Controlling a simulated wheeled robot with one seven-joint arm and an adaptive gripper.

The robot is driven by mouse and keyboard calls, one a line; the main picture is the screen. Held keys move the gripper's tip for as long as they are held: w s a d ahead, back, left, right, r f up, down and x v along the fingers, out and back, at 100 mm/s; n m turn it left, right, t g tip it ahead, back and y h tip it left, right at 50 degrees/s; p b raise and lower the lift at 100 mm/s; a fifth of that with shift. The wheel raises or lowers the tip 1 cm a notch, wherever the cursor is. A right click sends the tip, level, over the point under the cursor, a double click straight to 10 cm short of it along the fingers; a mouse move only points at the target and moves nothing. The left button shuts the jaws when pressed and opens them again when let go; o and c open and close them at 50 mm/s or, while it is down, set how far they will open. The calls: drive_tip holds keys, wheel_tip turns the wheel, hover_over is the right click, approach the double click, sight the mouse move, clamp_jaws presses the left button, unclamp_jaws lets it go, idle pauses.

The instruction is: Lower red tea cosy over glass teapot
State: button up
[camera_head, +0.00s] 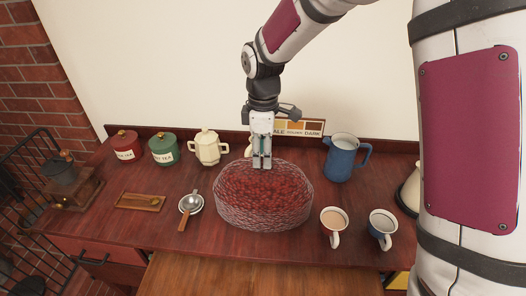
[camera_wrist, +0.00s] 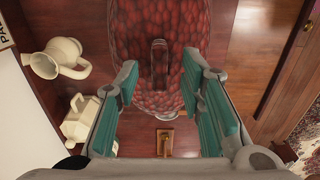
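The red tea cosy (camera_head: 263,196) is a wide dome with a knobbly red surface and a pale netted outline, standing at the middle of the dark wooden top. It fills the upper middle of the wrist view (camera_wrist: 135,30), with a dark upright loop or tab (camera_wrist: 160,62) on it. My gripper (camera_head: 262,165) points down at the cosy's back top edge. In the wrist view my gripper (camera_wrist: 160,82) is open, its teal-padded fingers apart on either side of the tab, with no contact seen. I cannot make out the glass teapot separately; whether it is under the cosy is hidden.
A blue jug (camera_head: 340,160) stands right of the cosy, with a cup of tea (camera_head: 333,222) and another mug (camera_head: 382,226) in front. A strainer (camera_head: 190,205), small wooden tray (camera_head: 140,202), cream pot (camera_head: 207,147), green tin (camera_head: 163,149) and red tin (camera_head: 124,145) stand left.

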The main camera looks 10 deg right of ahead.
drive_tip(key=shift+r, duration=0.1)
wheel_tip(320, 180, up, 12)
idle(0.6)
drive_tip(key=s+d+r+m+t, duration=0.3)
drive_tip(key=s+d+r+m, duration=0.45)
drive_tip(key=s, duration=0.35)
drive_tip(key=s+d+m+t, duration=0.1)
drive_tip(key=s+d+m, duration=0.2)
drive_tip(key=s, duration=0.3)
drive_tip(key=s+d+f+m+t, duration=0.1)
drive_tip(key=s+d+m, duration=0.2)
drive_tip(key=s+m, duration=0.2)
drive_tip(key=shift+s+f+t, duration=0.2)
drive_tip(key=shift+s+t, duration=0.1)
drive_tip(key=shift+s, duration=0.95)
